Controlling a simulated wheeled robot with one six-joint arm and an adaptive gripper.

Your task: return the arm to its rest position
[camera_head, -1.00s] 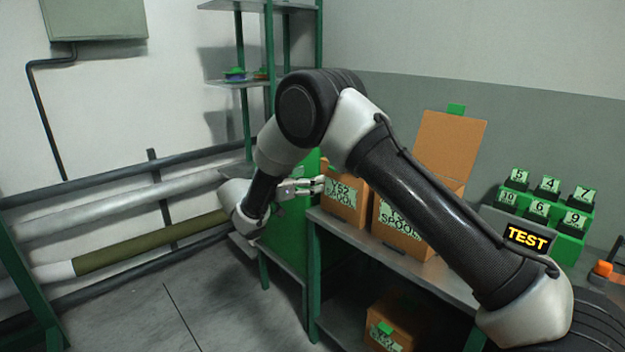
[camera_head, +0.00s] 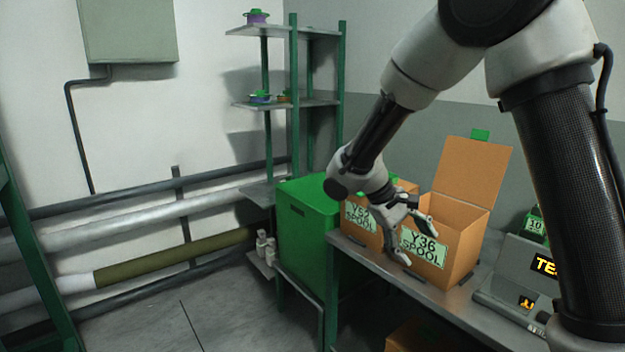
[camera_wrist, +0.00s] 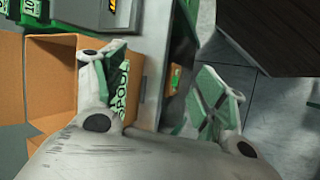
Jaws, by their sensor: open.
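My gripper (camera_head: 416,240) is open and empty. In the head view it hangs in front of the two cardboard boxes, its fingers pointing down and to the right over the label side of the Y36 SPOOL box (camera_head: 456,268). In the wrist view my gripper (camera_wrist: 165,95) shows its two fingers spread wide with nothing between them. The Y36 box (camera_wrist: 55,75) also shows there at the left, open and close to one finger. I cannot tell whether they touch. My arm bends down from the upper right.
A Y52 SPOOL box (camera_head: 361,225) stands left of the Y36 box on the metal bench (camera_head: 400,280). A green bin (camera_head: 306,235) stands left of the bench. A TEST display device (camera_head: 520,285) sits at the right. A shelf rack (camera_head: 292,103) stands behind. Floor at left is clear.

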